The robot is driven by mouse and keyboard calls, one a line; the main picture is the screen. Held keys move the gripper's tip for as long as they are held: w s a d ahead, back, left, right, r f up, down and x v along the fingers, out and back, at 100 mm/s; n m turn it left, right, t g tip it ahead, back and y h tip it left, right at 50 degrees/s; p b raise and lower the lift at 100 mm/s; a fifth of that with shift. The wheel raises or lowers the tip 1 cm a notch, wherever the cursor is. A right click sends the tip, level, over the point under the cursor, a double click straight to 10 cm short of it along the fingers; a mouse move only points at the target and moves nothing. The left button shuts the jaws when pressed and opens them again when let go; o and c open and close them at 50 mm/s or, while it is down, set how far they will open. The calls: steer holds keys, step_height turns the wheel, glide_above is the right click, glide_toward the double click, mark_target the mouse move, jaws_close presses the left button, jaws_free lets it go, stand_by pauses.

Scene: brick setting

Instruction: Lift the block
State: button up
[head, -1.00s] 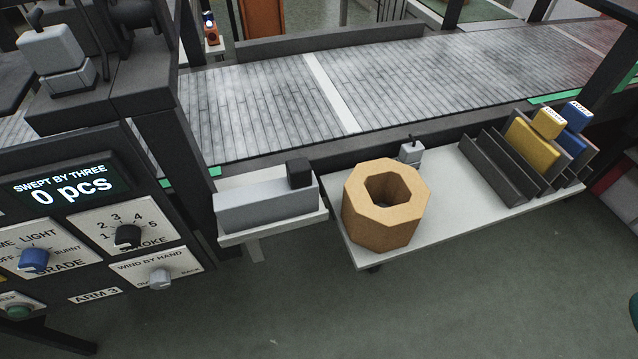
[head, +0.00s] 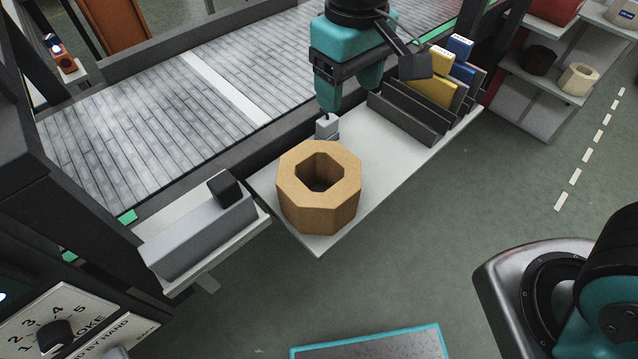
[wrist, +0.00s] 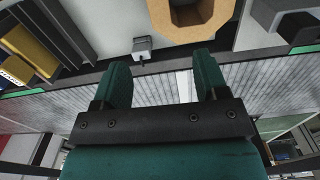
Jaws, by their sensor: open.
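A small light-grey block (head: 327,128) with a thin dark peg on top stands on the white shelf (head: 402,158), just behind the tan octagonal ring. I cannot tell for certain that this is the task's block. My teal gripper (head: 350,95) is above the back of the shelf, its fingers apart and empty, behind and slightly right of the small block. In the wrist view the small block (wrist: 143,47) appears beyond the fingertips, within the gap between the fingers of my gripper (wrist: 162,62). The fingers do not appear to hold it.
The tan octagonal ring (head: 320,205) stands close in front of the small block. A dark rack (head: 410,118) with yellow and blue slabs is to the right. A long grey block (head: 205,235) with a black knob lies left. A slatted conveyor (head: 150,105) runs behind.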

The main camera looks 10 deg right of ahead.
mark_target(342, 154)
step_height(342, 154, down, 17)
steer(key=shift+f+p, duration=0.2)
steer(key=shift+p, duration=0.15)
steer(key=shift+w+r, duration=0.1)
jaws_close()
